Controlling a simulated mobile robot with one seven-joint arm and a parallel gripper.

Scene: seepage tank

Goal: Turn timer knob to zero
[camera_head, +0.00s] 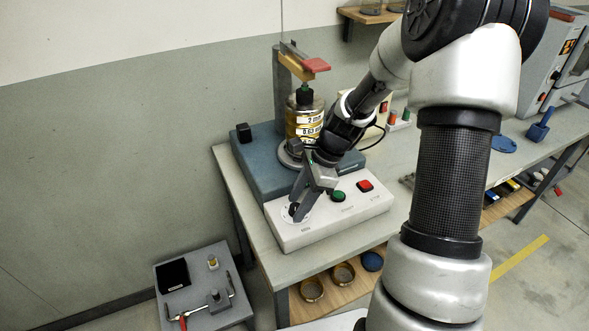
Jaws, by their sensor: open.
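The timer knob (292,208) is a small dark knob on a pale dial at the left end of the white control panel (344,225). My gripper (297,212) points down at it from the upper right. Its fingers are at the knob and partly cover it and the dial. The jaws are open. I cannot tell whether a finger touches the knob, and its pointer position is too small to read.
A green button (338,196) and a red button (365,186) sit right of the knob. Behind stands a glass vessel (304,122) under a clamp with a red handle (316,65). A black knob (243,133) is on the blue base (262,165). A low grey table (215,318) stands at lower left.

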